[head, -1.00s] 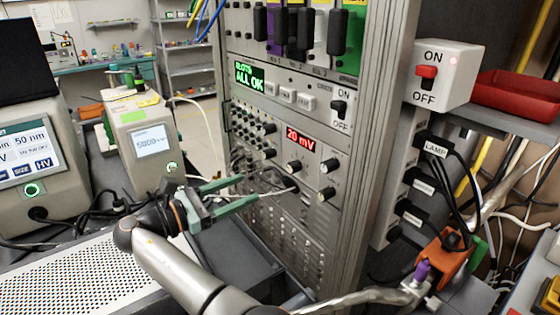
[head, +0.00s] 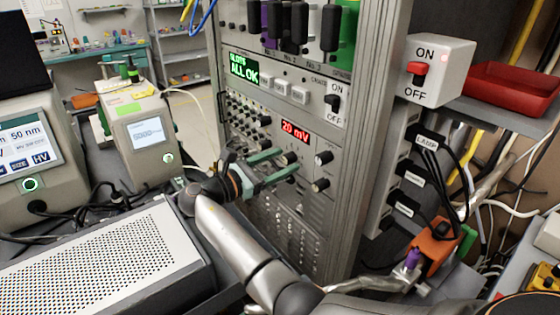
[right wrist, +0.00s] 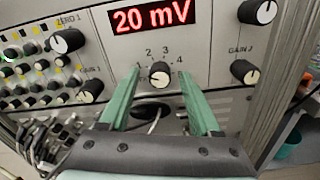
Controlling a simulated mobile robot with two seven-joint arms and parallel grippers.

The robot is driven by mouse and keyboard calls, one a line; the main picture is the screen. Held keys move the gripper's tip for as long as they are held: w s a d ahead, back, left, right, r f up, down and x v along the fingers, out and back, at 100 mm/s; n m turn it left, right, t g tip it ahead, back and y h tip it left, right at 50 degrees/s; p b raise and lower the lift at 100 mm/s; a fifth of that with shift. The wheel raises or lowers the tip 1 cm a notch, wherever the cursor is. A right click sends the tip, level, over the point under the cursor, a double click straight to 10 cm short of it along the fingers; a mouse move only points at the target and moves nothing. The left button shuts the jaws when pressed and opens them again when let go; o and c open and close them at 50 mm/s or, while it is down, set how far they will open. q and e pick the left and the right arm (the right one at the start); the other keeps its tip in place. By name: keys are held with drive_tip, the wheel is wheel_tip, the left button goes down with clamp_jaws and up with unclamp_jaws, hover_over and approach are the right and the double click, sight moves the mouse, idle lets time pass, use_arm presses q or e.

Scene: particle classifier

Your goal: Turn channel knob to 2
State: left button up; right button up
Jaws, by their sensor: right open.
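The channel knob (right wrist: 159,72) is a small round black knob with a pale face on the grey front panel, below the red "20 mV" display (right wrist: 153,15). Digits 2, 3 and 4 show around it; which one its pointer faces is too small to tell. In the head view the knob (head: 288,158) sits close to the fingertips. My right gripper (right wrist: 160,76) is open, with one green finger on each side of the knob and a visible gap to it. It also shows in the head view (head: 287,164). My left gripper is not in view.
Gain 2 knobs (right wrist: 245,72) stand right of the channel knob, and Zero 1 (right wrist: 67,41) and Gain 1 (right wrist: 91,91) knobs stand left. Cables (right wrist: 38,140) hang at lower left. The rack's metal upright (head: 365,150) is to the right.

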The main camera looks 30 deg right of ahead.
clamp_jaws()
idle(0.5)
